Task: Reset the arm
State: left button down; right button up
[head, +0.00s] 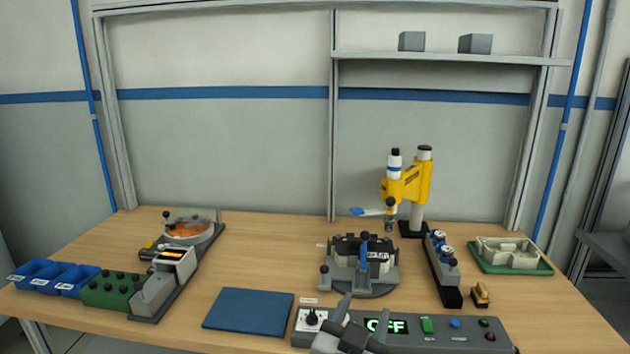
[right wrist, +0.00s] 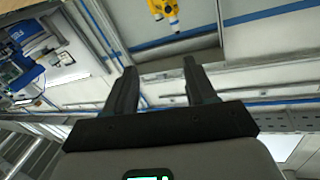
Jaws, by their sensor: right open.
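My right gripper (head: 364,312) shows at the bottom edge of the head view, in front of the control box (head: 455,331) with its lit "OFF" display. It is open. In the right wrist view its two fingers (right wrist: 159,70) stand apart with nothing between them. Beyond them that view shows a yellow device (right wrist: 160,9), walls and blue lines, strongly tilted. In the head view the yellow press-like device (head: 407,184) stands on a black base at the back of the table. My left gripper is in neither view.
A grey fixture with a blue handle (head: 365,262) stands behind the control box. A blue mat (head: 248,311) lies left of it. Blue bins (head: 50,277), a green block (head: 112,290) and a round dish (head: 190,228) are at left. A green tray (head: 512,258) is at right. The table's back middle is clear.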

jog(key=w+d+f+g+h, duration=0.2)
jog(key=w+d+f+g, duration=0.1)
jog(key=d+f, duration=0.85)
jog(key=s+d+f+n+g+y, duration=0.1)
jog(key=d+f, duration=0.1)
jog(key=f, duration=0.6)
jog(key=s+d+f+n+g+y, duration=0.1)
jog(key=d+f+g+y, duration=0.15)
jog(key=f, duration=0.65)
jog(key=s+a+f+n+g+y, duration=0.1)
jog(key=s+a+f+g+y, duration=0.15)
jog(key=s+f, duration=0.45)
jog(key=s+a+f+n+g+y, duration=0.1)
jog(key=s+f+g+y, duration=0.15)
jog(key=s+f, duration=0.4)
jog(key=s+a+f+g+y, duration=0.3)
jog(key=s+a, duration=0.4)
jog(key=s, duration=0.3)
jog(key=shift+s+a+f+n+g+y, duration=0.3)
jog(key=shift+a+f+g+y, duration=0.1)
jog(key=shift+g+y, duration=0.35)
